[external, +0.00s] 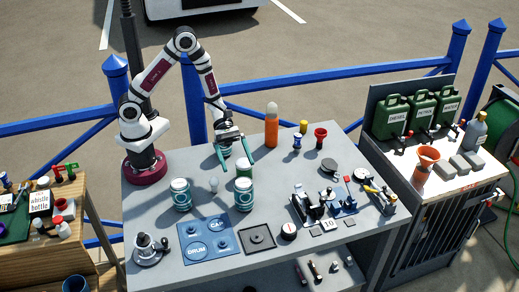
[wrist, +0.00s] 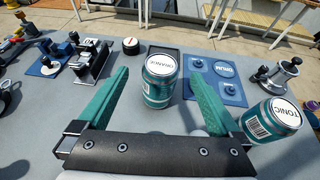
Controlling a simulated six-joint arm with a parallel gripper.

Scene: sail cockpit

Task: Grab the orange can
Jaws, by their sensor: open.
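The orange can, a teal can with a white lid reading "ORANGE" (wrist: 160,85), stands upright on the grey table, seen between and beyond my finger tips in the wrist view. In the external view it appears to be the front can (external: 243,195), near the black square plate. My gripper (external: 237,165) is open with teal fingers pointing down and forward, and it also shows in the wrist view (wrist: 160,80). Nothing is seen held between the fingers.
A similar can reading "TONIC" (wrist: 272,120) stands to the right in the wrist view. A blue board (external: 209,238), a black plate (external: 257,238) and an orange bottle (external: 271,128) are also on the table.

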